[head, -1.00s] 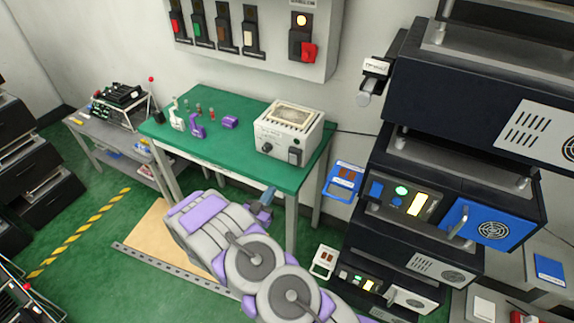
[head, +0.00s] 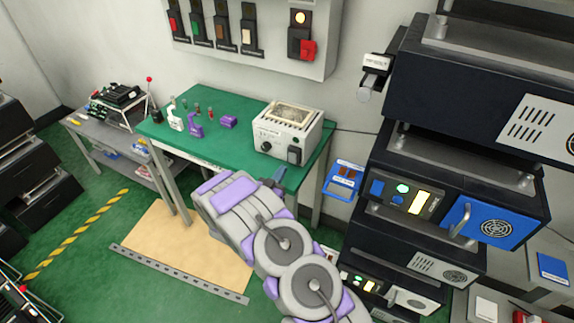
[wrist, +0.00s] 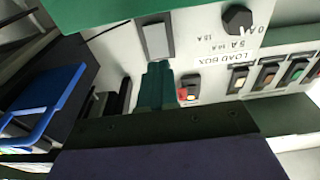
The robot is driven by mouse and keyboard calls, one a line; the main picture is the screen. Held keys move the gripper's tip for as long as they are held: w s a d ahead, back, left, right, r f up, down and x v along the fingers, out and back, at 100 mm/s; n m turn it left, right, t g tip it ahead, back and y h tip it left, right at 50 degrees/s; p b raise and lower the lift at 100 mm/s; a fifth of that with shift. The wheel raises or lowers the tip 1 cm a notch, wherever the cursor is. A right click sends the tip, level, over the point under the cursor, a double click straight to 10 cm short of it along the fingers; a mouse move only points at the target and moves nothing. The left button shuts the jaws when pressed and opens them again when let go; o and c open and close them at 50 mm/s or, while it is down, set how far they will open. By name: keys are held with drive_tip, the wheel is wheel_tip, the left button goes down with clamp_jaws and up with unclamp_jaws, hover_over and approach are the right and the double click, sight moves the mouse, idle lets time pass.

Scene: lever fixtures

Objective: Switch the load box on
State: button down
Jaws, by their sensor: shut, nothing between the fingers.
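The load box (head: 268,133) is a white box with a vented top on the green table. Its front has a black knob (head: 266,146) and a dark-framed rocker switch (head: 294,156). In the wrist view its labelled panel (wrist: 200,42) appears turned over, with the knob (wrist: 237,18) and the switch's grey face (wrist: 157,38). My gripper (head: 278,174) is at the table's front edge, just before the switch, partly hidden by my arm. In the wrist view the teal fingers (wrist: 157,68) are together and empty, their tips close to the switch; I cannot tell whether they touch.
The green table (head: 205,145) also holds small purple and white parts at its left. A dark equipment rack (head: 440,165) with a blue panel stands close on the right. A wall panel (head: 270,45) with several switches hangs above. A beige mat (head: 180,250) lies on the floor.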

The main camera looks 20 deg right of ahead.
sight(292, 156)
drive_tip(key=shift+b+x, duration=0.55)
drive_tip(key=shift+x, duration=1.95)
drive_tip(key=shift+w+d+r+g+y+p, duration=0.1)
drive_tip(key=shift+d+r+g+y+p, duration=0.15)
drive_tip(key=shift+r+p, duration=0.45)
drive_tip(key=shift+w+a+r+g+y+p, duration=0.15)
drive_tip(key=shift+g+y+p, duration=0.35)
drive_tip(key=shift+p, duration=0.7)
drive_tip(key=shift+d+f+b, duration=0.2)
drive_tip(key=shift+f+b, duration=0.1)
